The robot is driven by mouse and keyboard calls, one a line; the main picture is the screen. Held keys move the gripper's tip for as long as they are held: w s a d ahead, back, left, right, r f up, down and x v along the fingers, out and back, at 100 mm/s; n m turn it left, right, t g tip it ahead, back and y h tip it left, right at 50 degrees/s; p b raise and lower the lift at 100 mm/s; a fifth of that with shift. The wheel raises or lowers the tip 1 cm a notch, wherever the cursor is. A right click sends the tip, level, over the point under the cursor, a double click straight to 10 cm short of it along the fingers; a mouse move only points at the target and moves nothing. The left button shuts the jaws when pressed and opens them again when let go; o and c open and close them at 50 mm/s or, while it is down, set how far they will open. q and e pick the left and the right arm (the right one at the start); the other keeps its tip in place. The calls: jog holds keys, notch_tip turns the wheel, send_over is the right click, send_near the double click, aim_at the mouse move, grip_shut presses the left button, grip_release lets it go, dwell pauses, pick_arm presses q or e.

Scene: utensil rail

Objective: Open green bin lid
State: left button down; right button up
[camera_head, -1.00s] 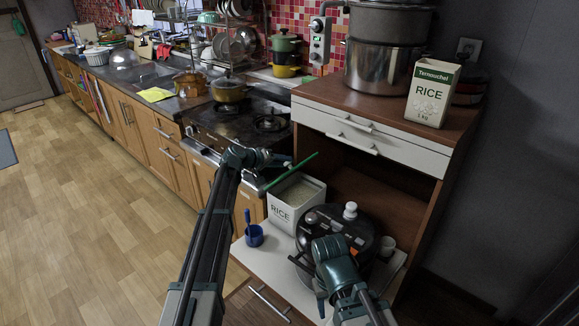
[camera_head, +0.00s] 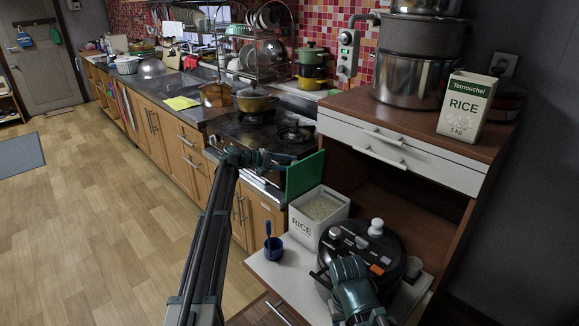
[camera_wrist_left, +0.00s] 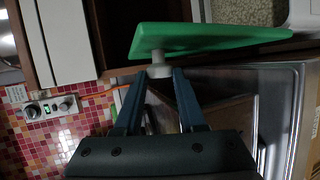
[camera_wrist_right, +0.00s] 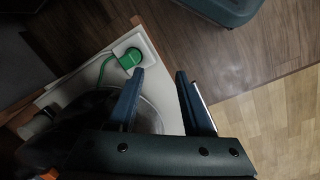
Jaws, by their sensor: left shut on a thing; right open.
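The green lid (camera_head: 304,175) stands steeply tilted, off the white rice bin (camera_head: 303,229), at its back left edge. The bin's top is open and pale rice (camera_head: 320,207) shows inside. My left gripper (camera_head: 284,160) is beside the lid's left face. In the left wrist view the left gripper (camera_wrist_left: 153,76) is shut on the lid's white knob (camera_wrist_left: 159,70), with the green lid (camera_wrist_left: 205,38) beyond it. My right gripper (camera_wrist_right: 159,76) is open and empty in the right wrist view. Its fingers are hidden in the head view.
A black cooker (camera_head: 362,248) stands right of the bin, close to my right arm. The stove (camera_head: 262,135) is behind the lid. A wooden cabinet (camera_head: 420,195) rises at the right.

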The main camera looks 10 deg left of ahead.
pick_arm(q)
jog(key=shift+a, duration=0.15)
dwell(0.3)
jog(key=shift+c, duration=2.4)
grip_release()
jog(key=p+v, duration=0.4)
jog(key=v, duration=0.9)
jog(key=shift+s+a, duration=0.2)
jog(key=shift+a, duration=0.1)
jog(key=shift+a, duration=0.1)
